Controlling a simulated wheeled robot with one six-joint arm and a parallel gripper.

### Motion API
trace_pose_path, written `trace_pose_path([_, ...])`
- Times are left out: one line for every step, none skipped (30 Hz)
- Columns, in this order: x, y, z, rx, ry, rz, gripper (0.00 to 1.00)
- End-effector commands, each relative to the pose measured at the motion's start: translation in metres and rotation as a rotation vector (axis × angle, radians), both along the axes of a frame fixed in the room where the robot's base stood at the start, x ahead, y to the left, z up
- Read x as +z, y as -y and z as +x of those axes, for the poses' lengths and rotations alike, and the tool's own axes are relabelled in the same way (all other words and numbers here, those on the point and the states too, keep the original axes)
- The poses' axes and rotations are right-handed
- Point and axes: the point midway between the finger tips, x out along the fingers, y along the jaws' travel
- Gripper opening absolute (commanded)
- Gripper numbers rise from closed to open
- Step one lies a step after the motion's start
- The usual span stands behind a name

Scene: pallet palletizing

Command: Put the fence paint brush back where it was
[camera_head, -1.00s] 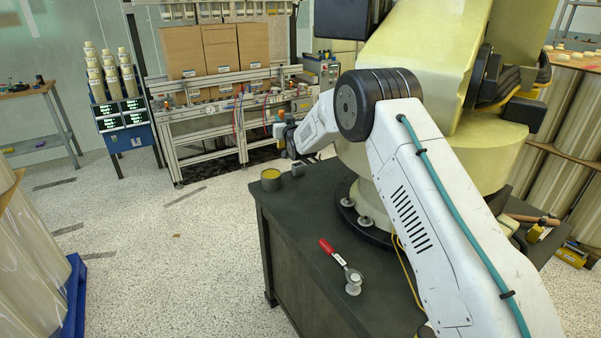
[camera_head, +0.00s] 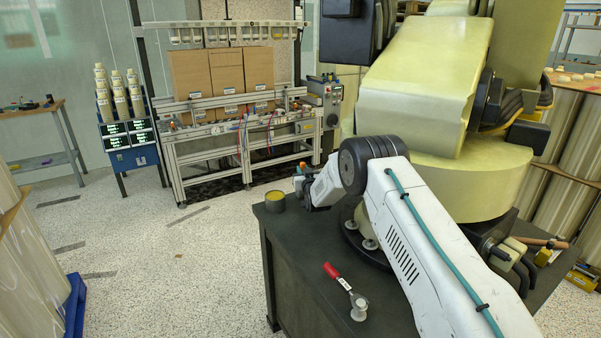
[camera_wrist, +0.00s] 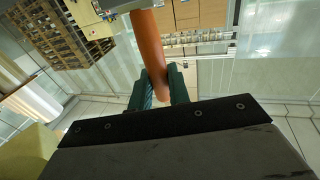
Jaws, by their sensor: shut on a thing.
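My gripper (camera_wrist: 162,88) is shut on the orange handle of the fence paint brush (camera_wrist: 149,42) in the wrist view. The handle slants between the two dark green fingers. A pale part of the brush shows at the top edge and is cut off by the frame. In the head view, my gripper (camera_head: 303,190) is low over the far left part of the dark bench top (camera_head: 310,245), just right of a dark can with a yellow top (camera_head: 275,201). The brush is mostly hidden there. I cannot tell whether it touches the bench.
A red-handled tool (camera_head: 337,276) lies on the bench nearer the camera. The large yellow machine (camera_head: 420,90) stands on the bench to the right. A conveyor frame with cardboard boxes (camera_head: 225,75) is behind. The speckled floor (camera_head: 180,290) at left is mostly clear.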

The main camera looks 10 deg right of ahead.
Motion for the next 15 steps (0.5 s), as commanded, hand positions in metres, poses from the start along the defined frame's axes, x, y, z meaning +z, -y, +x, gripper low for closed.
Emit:
trace_pose_path([-0.0001,-0.0006,0.0004,0.001,0.003,0.0,0.0])
trace_pose_path([0.0003,-0.0008,0.0004,0.001,0.003,0.0,0.0])
trace_pose_path([0.0007,-0.001,0.0003,0.001,0.003,0.0,0.0])
trace_pose_path([0.0006,-0.0012,0.0004,0.001,0.003,0.0,0.0])
trace_pose_path([0.0006,-0.0013,0.0004,0.001,0.002,0.0,0.0])
trace_pose_path([0.0004,-0.0015,0.0003,0.001,0.002,0.0,0.0])
trace_pose_path([0.0001,-0.0016,0.0003,0.001,0.002,0.0,0.0])
trace_pose_path([-0.0006,-0.0017,0.0002,0.002,0.002,0.0,0.0])
trace_pose_path([-0.0019,-0.0019,0.0003,0.002,0.002,0.0,0.0])
trace_pose_path([-0.0028,-0.002,0.0002,0.002,0.002,0.0,0.0])
trace_pose_path([-0.0036,-0.0021,0.0003,0.002,0.002,0.0,0.0])
trace_pose_path([-0.0028,-0.0022,0.0003,0.002,0.002,0.0,0.29])
trace_pose_path([-0.0028,-0.0023,0.0003,0.002,0.002,0.0,0.38])
trace_pose_path([-0.0028,-0.0023,0.0003,0.002,0.002,0.0,0.4])
trace_pose_path([-0.0028,-0.0024,0.0002,0.002,0.002,0.0,0.4])
